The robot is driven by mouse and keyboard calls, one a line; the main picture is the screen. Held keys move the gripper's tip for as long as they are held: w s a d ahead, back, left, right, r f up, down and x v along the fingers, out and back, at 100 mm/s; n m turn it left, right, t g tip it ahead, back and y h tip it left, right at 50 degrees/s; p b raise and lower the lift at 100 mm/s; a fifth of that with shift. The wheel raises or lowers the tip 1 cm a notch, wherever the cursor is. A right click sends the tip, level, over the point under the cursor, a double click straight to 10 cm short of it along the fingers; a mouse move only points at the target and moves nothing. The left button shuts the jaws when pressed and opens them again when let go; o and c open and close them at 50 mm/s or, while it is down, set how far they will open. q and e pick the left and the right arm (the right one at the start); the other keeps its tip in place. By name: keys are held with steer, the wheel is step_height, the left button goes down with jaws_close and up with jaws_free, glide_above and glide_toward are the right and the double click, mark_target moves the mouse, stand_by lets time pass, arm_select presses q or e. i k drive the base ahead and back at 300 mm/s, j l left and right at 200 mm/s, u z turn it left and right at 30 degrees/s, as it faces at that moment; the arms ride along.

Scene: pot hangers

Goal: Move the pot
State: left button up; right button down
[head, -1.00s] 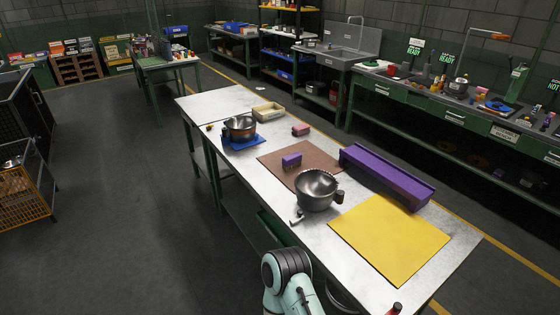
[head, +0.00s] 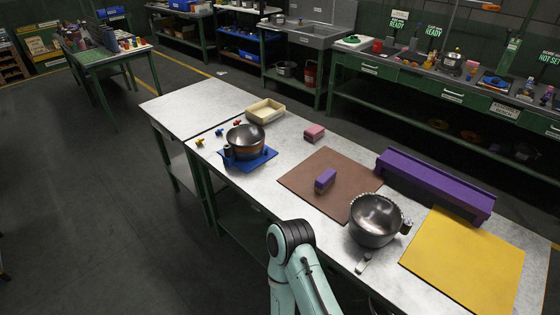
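A copper-coloured pot (head: 245,139) stands upright on a blue stand (head: 262,161) at the left part of the long metal table. A dark grey metal pot (head: 375,222) with a scalloped rim sits nearer, at the front edge of the brown mat. A dark knob shows at its right side, and a small light-grey piece (head: 363,263) lies by its front. Neither of my grippers is in view. Only a pale green and black link of one of my arms shows at the bottom, in front of the table.
A workbench (head: 450,85) stands behind.

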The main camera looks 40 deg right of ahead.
mark_target(376, 219)
steer(key=i+z, duration=0.2)
steer(key=i, duration=0.6)
steer(key=i+z, duration=0.2)
steer(key=i, duration=0.6)
steer(key=i+u, duration=0.15)
steer(key=u, duration=0.3)
steer(key=i+u, duration=0.1)
steer(key=u, duration=0.4)
steer(key=i+l+u, duration=0.1)
steer(key=u, duration=7.55)
